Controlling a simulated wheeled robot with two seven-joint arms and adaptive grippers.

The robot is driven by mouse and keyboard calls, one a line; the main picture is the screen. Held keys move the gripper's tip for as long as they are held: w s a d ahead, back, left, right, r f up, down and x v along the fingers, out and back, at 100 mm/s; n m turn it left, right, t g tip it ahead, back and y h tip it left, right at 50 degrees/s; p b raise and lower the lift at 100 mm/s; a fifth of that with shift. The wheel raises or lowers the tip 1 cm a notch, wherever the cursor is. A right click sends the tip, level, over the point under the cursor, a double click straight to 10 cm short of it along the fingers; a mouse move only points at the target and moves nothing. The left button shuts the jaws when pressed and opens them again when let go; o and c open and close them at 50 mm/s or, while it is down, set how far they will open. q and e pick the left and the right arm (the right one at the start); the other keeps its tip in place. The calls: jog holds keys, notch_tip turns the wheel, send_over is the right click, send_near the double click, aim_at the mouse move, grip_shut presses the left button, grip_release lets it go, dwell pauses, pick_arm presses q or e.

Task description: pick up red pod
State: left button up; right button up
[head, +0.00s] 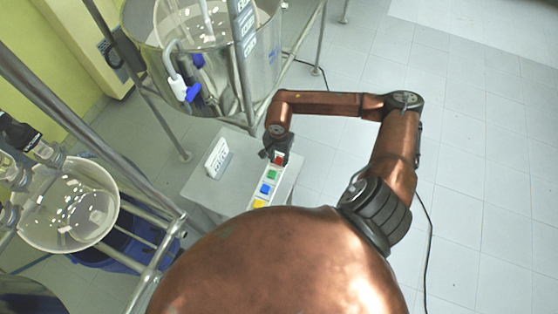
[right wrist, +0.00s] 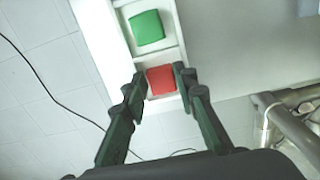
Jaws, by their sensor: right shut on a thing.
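The red pod (head: 278,158) sits at the far end of a white tray (head: 286,187) on a grey box-like stand. In the right wrist view the red pod (right wrist: 161,80) lies in the end compartment of the tray (right wrist: 115,30). My right gripper (head: 276,150) is over that end of the tray. Its fingertips (right wrist: 160,82) are on either side of the red pod, shut on it, with the pod still in its compartment. A green pod (right wrist: 147,27) is in the neighbouring compartment. My left gripper is not in view.
A blue pod (head: 265,189) and a yellow pod (head: 259,203) sit farther along the tray. A white sign (head: 217,158) stands on the stand (head: 205,190) to the left. A large glass reactor (head: 205,45) with metal poles is behind; another vessel (head: 68,205) is at left.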

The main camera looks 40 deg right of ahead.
jog(key=shift+f, duration=0.3)
jog(key=shift+c, duration=0.5)
jog(key=shift+w+r, duration=0.1)
jog(key=shift+r, duration=0.4)
notch_tip(320, 180, up, 2)
jog(key=shift+r, duration=0.25)
jog(key=s+a+r+b, duration=0.1)
jog(key=s+a+r, duration=0.3)
jog(key=s+r, duration=0.5)
jog(key=s, duration=0.4)
jog(key=shift+s+r, duration=0.2)
jog(key=shift+r, duration=0.2)
